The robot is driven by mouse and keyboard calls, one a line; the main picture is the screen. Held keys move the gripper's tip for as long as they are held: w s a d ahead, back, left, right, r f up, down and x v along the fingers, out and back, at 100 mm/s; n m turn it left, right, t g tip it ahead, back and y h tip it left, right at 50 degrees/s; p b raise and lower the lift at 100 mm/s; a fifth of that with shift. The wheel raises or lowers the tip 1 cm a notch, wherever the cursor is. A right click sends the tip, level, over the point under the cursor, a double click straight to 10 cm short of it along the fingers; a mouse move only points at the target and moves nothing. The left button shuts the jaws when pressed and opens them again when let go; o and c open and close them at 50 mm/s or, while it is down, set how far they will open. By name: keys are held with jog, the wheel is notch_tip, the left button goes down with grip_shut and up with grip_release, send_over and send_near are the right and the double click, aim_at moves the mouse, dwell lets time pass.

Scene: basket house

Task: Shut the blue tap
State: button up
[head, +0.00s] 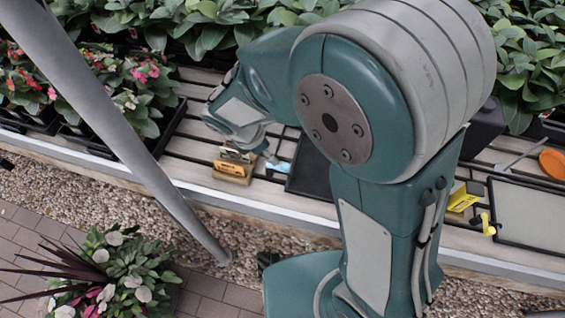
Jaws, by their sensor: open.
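My arm reaches left over the slatted bench, and my gripper (238,155) is at its end, small and partly covered by my wrist. It is open, just above and behind a yellow-brown block (233,171) with a dark marking. A small light-blue piece (279,167) lies on the slats just right of my gripper, at the left edge of a black tray. It may be the blue tap, but it is too small to tell its shape or whether it is open or shut. I cannot tell whether my gripper touches anything.
The slatted bench (199,150) has a pale front edge. A black tray (310,177) lies partly behind my arm. Flower trays are at left, leafy plants behind. A yellow fitting (487,225), yellow piece (462,198) and grey panel (530,215) are at right. A grey pole (120,125) crosses at left.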

aim_at(284, 165)
jog(key=x, duration=0.9)
jog(key=shift+f, duration=0.35)
jog(key=shift+c, duration=0.4)
